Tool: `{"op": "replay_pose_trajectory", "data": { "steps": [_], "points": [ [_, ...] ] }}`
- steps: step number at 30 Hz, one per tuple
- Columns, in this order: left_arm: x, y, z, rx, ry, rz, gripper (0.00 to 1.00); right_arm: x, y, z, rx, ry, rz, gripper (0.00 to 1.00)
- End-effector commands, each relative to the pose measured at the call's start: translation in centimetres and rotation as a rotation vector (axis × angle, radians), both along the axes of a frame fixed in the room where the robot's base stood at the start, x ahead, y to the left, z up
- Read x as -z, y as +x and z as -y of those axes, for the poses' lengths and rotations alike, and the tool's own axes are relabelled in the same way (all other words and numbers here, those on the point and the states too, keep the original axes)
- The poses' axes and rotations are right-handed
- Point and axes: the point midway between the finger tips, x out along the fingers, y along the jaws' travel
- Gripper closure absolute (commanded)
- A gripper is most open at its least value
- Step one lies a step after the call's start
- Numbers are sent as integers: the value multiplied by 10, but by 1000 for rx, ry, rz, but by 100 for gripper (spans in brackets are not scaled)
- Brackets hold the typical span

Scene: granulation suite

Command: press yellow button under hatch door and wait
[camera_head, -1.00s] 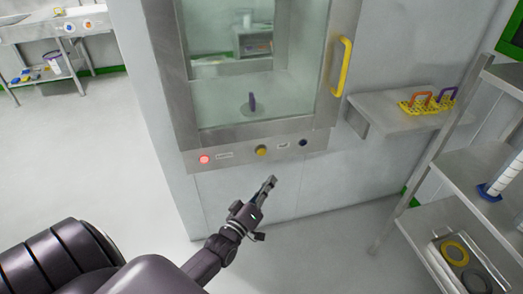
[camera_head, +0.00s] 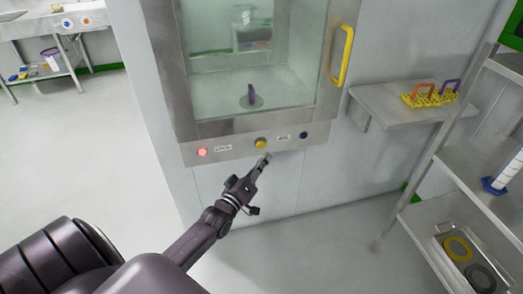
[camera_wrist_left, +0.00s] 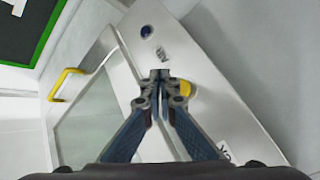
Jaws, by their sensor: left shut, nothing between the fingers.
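The hatch door (camera_head: 268,85) is a glass pane in a steel frame with a yellow handle (camera_head: 342,55), and it looks shut. The yellow button (camera_head: 260,143) sits on the steel panel under it, and it also shows in the left wrist view (camera_wrist_left: 186,88), partly covered by a finger. My left gripper (camera_head: 265,158) is shut and empty, its tips just below the yellow button in the head view. In the left wrist view its fingertips (camera_wrist_left: 160,75) are beside the button; I cannot tell whether they touch the panel. My right gripper is not in view.
A lit red light (camera_head: 203,152) and a dark blue button (camera_head: 304,135) are on the same panel. A wall shelf (camera_head: 385,108) and a steel rack (camera_head: 465,155) stand at right. The floor below the panel is clear.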

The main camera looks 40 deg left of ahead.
Motion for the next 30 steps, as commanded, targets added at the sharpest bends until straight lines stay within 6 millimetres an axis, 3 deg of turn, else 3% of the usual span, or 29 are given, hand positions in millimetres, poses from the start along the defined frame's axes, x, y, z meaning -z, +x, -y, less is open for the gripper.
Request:
{"op": "replay_pose_trajectory", "data": {
  "steps": [9,30],
  "points": [
    [1,17,-20,1,1,-1,100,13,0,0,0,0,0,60],
    [0,18,-21,0,-1,0,100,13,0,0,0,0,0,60]
  ]
}}
